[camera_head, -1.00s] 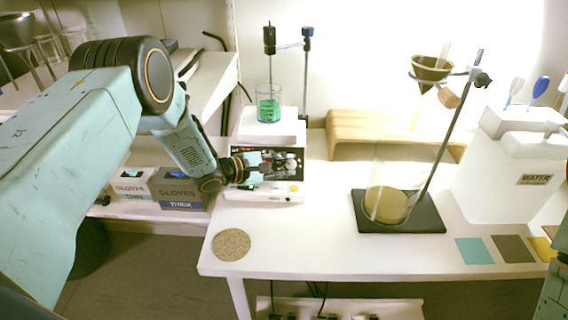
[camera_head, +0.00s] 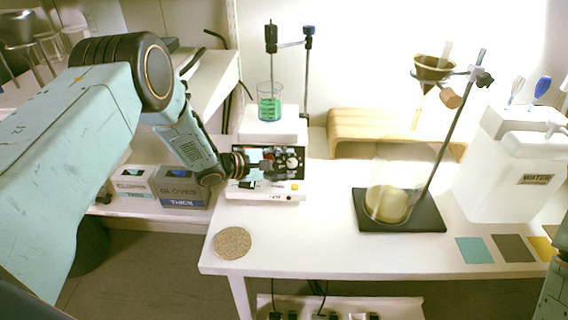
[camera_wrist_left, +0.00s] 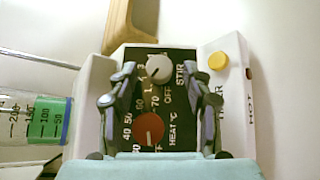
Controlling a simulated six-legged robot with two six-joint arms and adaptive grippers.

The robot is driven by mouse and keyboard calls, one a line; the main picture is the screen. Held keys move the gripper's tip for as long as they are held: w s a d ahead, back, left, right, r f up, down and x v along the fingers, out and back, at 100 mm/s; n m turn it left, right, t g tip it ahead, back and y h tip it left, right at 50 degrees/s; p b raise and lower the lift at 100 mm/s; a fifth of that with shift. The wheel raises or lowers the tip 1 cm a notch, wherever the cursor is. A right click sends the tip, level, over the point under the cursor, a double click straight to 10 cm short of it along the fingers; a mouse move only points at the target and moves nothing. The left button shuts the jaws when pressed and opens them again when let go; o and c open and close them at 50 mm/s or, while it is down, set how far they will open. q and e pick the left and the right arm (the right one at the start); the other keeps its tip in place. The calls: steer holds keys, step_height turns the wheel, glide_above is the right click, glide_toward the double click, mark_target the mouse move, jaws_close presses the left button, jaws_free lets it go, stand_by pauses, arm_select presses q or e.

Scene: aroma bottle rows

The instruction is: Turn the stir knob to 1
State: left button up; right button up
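The hotplate stirrer (camera_head: 262,194) stands on the white bench with its dark control panel facing me. In the left wrist view, the pale grey stir knob (camera_wrist_left: 158,66) sits on the black panel, and the red heat knob (camera_wrist_left: 148,128) is below it. My left gripper (camera_head: 270,164) is in front of the panel. In the left wrist view my left gripper (camera_wrist_left: 161,82) is open, one finger on each side of the stir knob, with visible gaps. The knob's exact pointer setting is unclear. My right gripper is out of view.
A beaker of green liquid (camera_head: 269,107) stands on the hotplate. A yellow button (camera_wrist_left: 217,61) is beside the right finger. A cork mat (camera_head: 231,243) lies at the bench's front left. A flask on a dark stand base (camera_head: 428,221) and a water container (camera_head: 497,180) stand farther right.

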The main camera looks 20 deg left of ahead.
arm_select(q)
steer(key=shift+r, duration=0.15)
steer(key=v, duration=1.2)
steer(key=shift+s+d, duration=0.1)
stand_by(0.4)
